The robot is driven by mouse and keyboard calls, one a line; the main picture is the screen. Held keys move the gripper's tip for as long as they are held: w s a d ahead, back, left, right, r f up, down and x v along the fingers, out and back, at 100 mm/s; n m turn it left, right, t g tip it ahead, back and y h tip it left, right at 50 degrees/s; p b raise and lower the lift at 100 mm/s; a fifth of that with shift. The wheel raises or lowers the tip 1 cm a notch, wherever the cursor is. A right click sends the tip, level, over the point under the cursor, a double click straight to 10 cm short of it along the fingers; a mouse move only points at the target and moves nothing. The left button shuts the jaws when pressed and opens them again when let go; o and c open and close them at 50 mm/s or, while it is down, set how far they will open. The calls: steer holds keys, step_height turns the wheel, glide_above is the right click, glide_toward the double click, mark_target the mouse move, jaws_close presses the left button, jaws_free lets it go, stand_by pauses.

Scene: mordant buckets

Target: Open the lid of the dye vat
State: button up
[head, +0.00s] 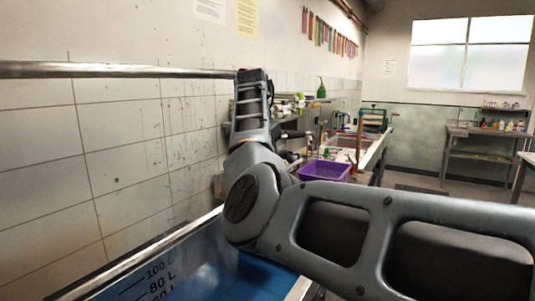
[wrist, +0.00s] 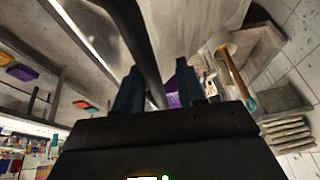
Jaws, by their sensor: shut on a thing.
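The dye vat (head: 178,284) is at the bottom of the head view, with a metal rim and a blue inside wall marked 100 L and 80 L. Its blue interior shows from above; no lid covers the part in view. In the wrist view my gripper (wrist: 157,88) has its two dark fingers closed around a long dark bar (wrist: 138,40). The bar runs beside a grey panel with a bright metal edge (wrist: 88,35). I cannot tell for sure whether this is the lid and its handle. My fingertips are not clear in the head view.
A tiled wall (head: 130,150) with a metal rail (head: 120,70) stands close on the left. A purple tub (head: 325,171) and a cluttered bench are beyond my arm. A shelf of bottles (head: 490,125) is at the far right, with some open floor before it.

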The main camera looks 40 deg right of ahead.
steer(key=shift+o, duration=1)
steer(key=shift+a, duration=0.1)
steer(key=shift+r, duration=0.1)
steer(key=shift+r, duration=0.2)
steer(key=b+v, duration=0.1)
steer(key=v, duration=0.6)
steer(key=shift+s+r+b, duration=0.1)
steer(key=shift+r+b, duration=0.05)
steer(key=shift+b, duration=0.15)
